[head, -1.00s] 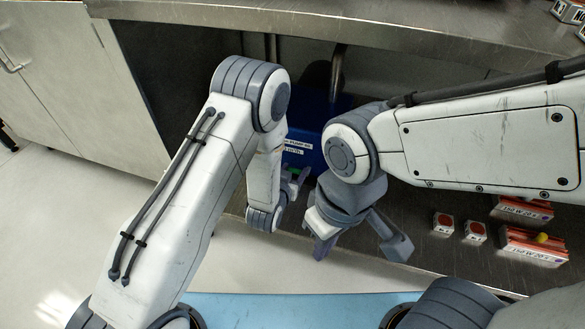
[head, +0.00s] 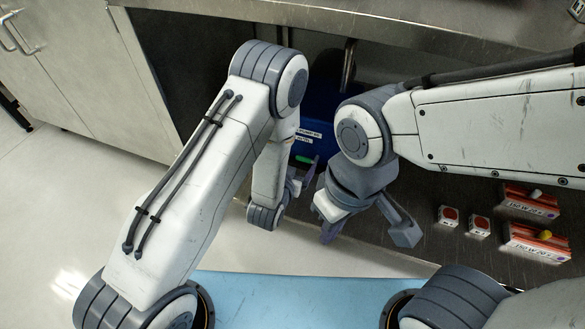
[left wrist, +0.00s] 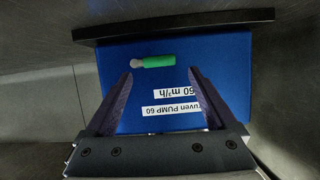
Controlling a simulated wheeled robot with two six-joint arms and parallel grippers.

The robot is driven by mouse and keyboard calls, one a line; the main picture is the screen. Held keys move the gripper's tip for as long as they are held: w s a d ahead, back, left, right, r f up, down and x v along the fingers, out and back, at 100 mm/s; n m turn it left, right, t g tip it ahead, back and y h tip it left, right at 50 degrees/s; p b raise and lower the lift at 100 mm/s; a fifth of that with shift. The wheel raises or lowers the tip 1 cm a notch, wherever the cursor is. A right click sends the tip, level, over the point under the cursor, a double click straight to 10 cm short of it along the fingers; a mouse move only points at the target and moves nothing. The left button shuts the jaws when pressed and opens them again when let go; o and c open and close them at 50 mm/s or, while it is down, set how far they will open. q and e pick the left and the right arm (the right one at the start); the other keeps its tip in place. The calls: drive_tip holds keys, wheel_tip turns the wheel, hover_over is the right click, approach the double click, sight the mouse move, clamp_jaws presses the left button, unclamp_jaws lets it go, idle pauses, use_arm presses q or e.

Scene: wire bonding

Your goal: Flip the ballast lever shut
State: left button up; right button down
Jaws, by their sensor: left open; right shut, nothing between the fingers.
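The ballast lever appears as a short green handle with a pale pinkish end (left wrist: 155,61), lying across the face of a blue pump box (left wrist: 215,75) with white labels. In the head view a bit of the green handle (head: 304,158) shows on the blue box (head: 325,146), partly hidden by my arms. My left gripper (head: 304,180) is open in front of the box; in the left wrist view its two dark fingers (left wrist: 160,78) point at the handle, which lies just beyond the tips, with nothing held. My right gripper (head: 328,232) is shut and empty, lower and to the right.
A metal worktop (head: 400,30) runs above the box. On the dark lower surface at right lie red-and-white cartons (head: 535,243) and two small white blocks with red faces (head: 479,227). A pale cabinet (head: 90,80) stands at left. A blue mat (head: 300,285) lies in front.

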use_arm(q)
drive_tip(key=p+v, duration=0.1)
drive_tip(key=v, duration=0.5)
drive_tip(key=shift+s+p, duration=0.3)
drive_tip(key=shift+p, duration=0.1)
drive_tip(key=shift+a+r, duration=0.1)
